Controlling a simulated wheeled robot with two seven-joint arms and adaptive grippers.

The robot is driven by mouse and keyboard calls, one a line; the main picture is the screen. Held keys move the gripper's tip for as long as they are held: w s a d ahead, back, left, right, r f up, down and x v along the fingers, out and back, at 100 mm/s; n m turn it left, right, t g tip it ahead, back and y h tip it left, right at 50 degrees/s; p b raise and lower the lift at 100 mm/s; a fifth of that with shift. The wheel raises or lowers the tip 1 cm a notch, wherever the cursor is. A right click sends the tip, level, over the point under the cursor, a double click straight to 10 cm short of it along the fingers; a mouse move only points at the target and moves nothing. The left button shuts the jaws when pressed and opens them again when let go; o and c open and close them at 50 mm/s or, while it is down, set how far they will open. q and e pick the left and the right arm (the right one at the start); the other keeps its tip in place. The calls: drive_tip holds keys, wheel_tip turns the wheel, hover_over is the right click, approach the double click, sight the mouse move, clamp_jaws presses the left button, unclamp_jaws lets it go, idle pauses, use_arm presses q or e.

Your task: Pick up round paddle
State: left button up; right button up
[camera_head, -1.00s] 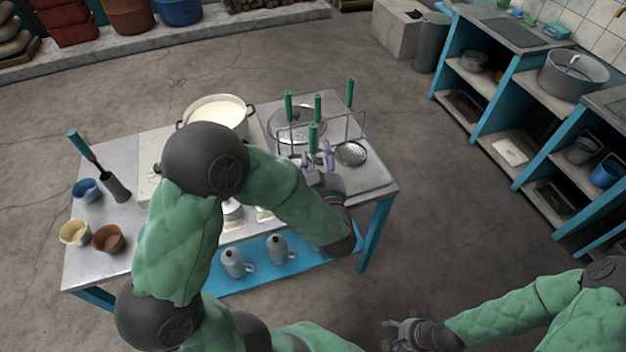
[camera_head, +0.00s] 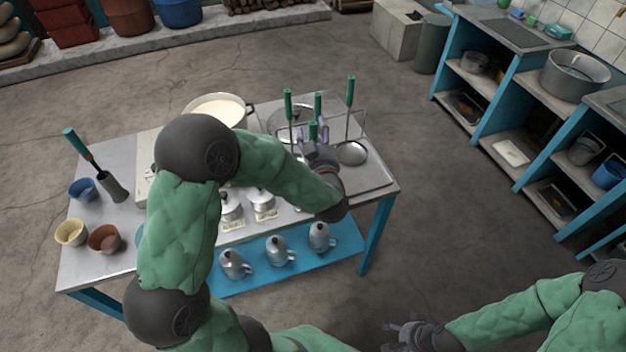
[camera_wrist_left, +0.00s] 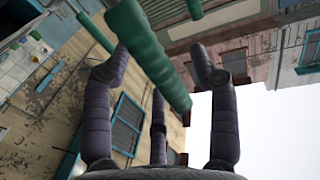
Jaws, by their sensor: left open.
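Several green-handled utensils hang on a wire rack (camera_head: 363,125) at the right end of the table. One upright green handle (camera_head: 350,92) is at the right, with a round flat head (camera_head: 352,153) below and beside it. I cannot tell for certain which utensil is the round paddle. My left gripper (camera_head: 312,140) is open at the rack's near side, by the nearest green handle. In the left wrist view, a green handle (camera_wrist_left: 148,55) lies between the spread fingers, with no clear grip on it. My right gripper (camera_head: 400,332) is low at the bottom edge, its jaws unclear.
A pot of white liquid (camera_head: 218,108) stands on the table behind my left arm. Blue (camera_head: 82,190), yellow (camera_head: 71,233) and brown (camera_head: 105,238) cups are at the left. Several metal jugs stand on the blue lower shelf (camera_head: 345,240). Blue shelving (camera_head: 480,115) is at the right.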

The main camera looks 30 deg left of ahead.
use_arm(q)
clamp_jaws()
drive_tip(key=shift+r, duration=0.1)
